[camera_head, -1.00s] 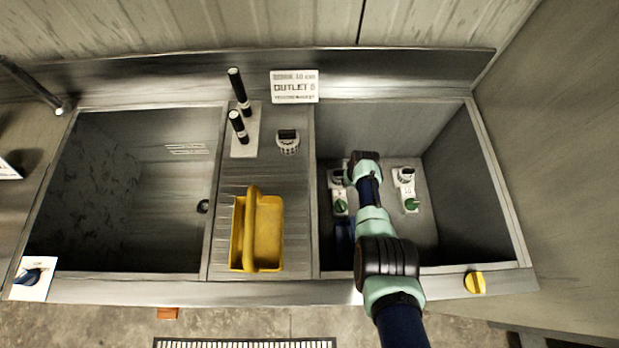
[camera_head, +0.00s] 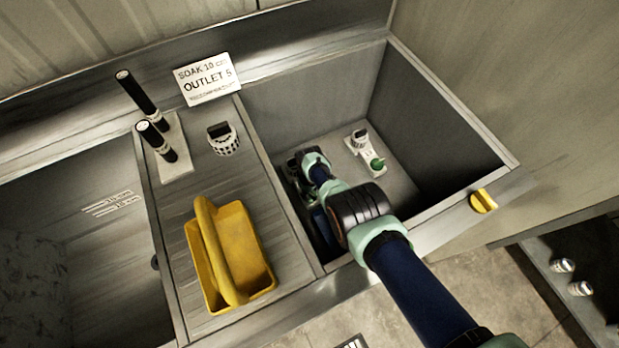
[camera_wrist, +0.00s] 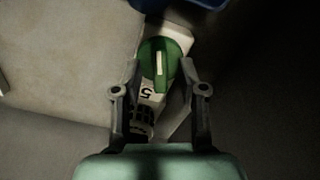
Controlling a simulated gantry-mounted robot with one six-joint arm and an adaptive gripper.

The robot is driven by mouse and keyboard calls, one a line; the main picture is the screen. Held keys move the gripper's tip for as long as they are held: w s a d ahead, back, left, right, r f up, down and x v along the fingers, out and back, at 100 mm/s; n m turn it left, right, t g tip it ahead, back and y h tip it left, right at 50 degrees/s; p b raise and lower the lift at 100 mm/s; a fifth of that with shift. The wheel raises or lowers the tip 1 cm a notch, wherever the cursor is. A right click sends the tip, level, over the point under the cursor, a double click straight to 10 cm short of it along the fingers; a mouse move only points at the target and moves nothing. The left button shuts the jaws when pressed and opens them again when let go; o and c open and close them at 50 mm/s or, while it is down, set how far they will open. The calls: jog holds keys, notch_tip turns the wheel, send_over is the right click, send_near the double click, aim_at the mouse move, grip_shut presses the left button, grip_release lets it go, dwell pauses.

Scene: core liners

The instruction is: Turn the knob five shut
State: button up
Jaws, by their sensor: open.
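In the wrist view a round green knob (camera_wrist: 157,60) with a white line sits on a white valve body (camera_wrist: 181,36). The line stands nearly upright in the picture. A label (camera_wrist: 147,93) reading 5 is just below the knob. My gripper (camera_wrist: 160,68) is open, with one finger on each side of the knob; I cannot tell whether they touch it. In the head view my arm reaches into the right basin (camera_head: 409,185) and hides my gripper and most of this valve.
A second valve with a green knob (camera_head: 377,164) stands to the right in the same basin. A sign (camera_head: 206,79) reads SOAK 10 cm, OUTLET 5. A yellow caddy (camera_head: 246,246) and two black-handled levers (camera_head: 139,91) are on the left ledge. A yellow knob (camera_head: 483,201) is on the front rim.

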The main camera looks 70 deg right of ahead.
grip_shut()
jog(key=shift+f+m, duration=0.1)
jog(key=shift+m, duration=2.2)
grip_release()
